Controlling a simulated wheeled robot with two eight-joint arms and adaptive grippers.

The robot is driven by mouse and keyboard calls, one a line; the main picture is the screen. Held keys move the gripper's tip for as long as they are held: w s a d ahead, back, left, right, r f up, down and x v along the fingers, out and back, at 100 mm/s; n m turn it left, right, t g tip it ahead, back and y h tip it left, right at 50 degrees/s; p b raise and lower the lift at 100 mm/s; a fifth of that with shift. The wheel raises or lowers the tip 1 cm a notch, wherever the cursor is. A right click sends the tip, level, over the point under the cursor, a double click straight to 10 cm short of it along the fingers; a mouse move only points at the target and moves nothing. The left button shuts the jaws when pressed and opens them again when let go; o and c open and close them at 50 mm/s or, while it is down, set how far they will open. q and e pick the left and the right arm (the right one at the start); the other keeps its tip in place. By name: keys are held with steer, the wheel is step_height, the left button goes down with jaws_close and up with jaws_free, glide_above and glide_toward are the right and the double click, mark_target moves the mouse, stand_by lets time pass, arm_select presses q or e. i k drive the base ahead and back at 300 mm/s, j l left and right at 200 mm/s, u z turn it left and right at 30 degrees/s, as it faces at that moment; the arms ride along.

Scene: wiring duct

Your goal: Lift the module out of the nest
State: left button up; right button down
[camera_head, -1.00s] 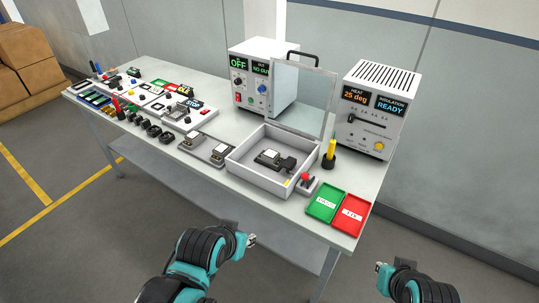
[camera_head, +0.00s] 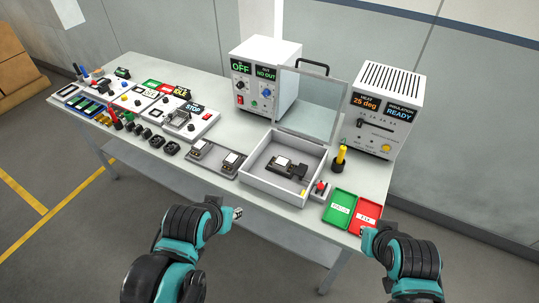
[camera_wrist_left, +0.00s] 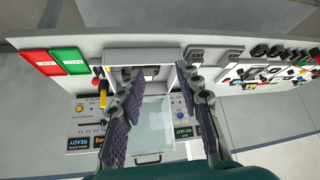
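The module, a small dark block with a white top (camera_head: 283,161), sits in a black nest (camera_head: 300,173) inside an open-topped white box (camera_head: 259,185). The box's clear lid (camera_head: 311,105) stands raised at the back. My left gripper (camera_head: 238,213) is in front of the table's near edge, short of the box and empty. In the left wrist view its two fingers (camera_wrist_left: 158,72) are spread apart, with the box (camera_wrist_left: 116,56) beyond them; the module is hard to make out there. My right gripper (camera_head: 368,238) is near the front right table corner; its fingers are too small to read.
Two similar dark units (camera_head: 201,149) (camera_head: 229,162) sit left of the box. A red-knobbed control (camera_head: 320,187), a yellow-handled tool in a black holder (camera_head: 340,157), and green (camera_head: 340,208) and red (camera_head: 367,214) trays are to its right. Two instrument cabinets (camera_head: 266,80) (camera_head: 382,110) stand behind.

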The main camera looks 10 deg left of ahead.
mark_target(282, 164)
steer(key=i+j, duration=0.2)
steer(key=i, duration=0.2)
steer(key=i+j, duration=0.25)
steer(key=i, duration=0.45)
